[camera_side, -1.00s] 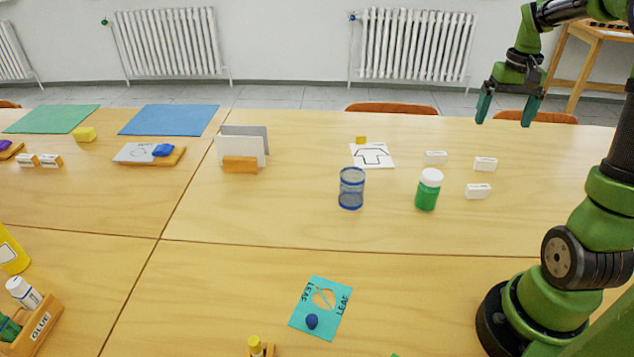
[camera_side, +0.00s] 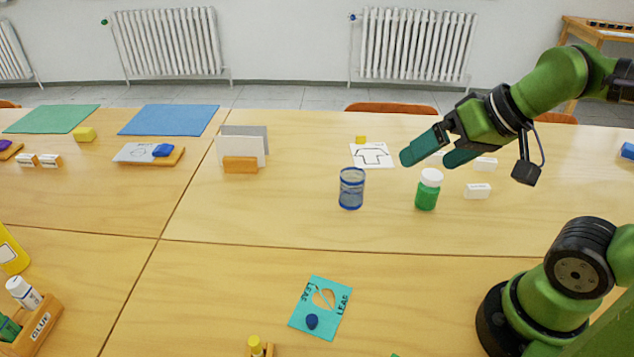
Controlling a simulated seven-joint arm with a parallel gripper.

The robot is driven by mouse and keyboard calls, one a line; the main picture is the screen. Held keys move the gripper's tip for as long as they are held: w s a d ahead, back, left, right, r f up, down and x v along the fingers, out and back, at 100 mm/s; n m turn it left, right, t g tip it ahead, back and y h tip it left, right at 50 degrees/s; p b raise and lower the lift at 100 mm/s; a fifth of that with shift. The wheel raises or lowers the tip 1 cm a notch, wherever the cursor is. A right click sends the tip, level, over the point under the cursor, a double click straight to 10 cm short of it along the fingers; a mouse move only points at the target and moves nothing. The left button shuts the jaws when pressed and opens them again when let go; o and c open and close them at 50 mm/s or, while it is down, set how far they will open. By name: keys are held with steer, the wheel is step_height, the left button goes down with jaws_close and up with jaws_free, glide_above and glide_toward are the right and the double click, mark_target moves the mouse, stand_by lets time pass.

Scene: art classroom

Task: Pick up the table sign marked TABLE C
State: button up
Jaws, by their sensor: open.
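No lettering reading TABLE C can be made out. A wooden block holder (camera_side: 240,165) with a blank-looking white card (camera_side: 240,148) upright in it stands left of centre; I cannot tell whether this is the table sign. A grey panel (camera_side: 252,132) stands just behind the card. My gripper (camera_side: 430,156) is open and empty, its teal fingers pointing left, over the right part of the table.
A blue mesh cup (camera_side: 351,188) and a green jar with white lid (camera_side: 428,190) stand near my gripper. A paper with a house-like outline (camera_side: 372,156) and white blocks (camera_side: 477,191) lie around them. The table between cup and holder is clear.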

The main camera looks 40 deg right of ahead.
steer(key=c, duration=0.9)
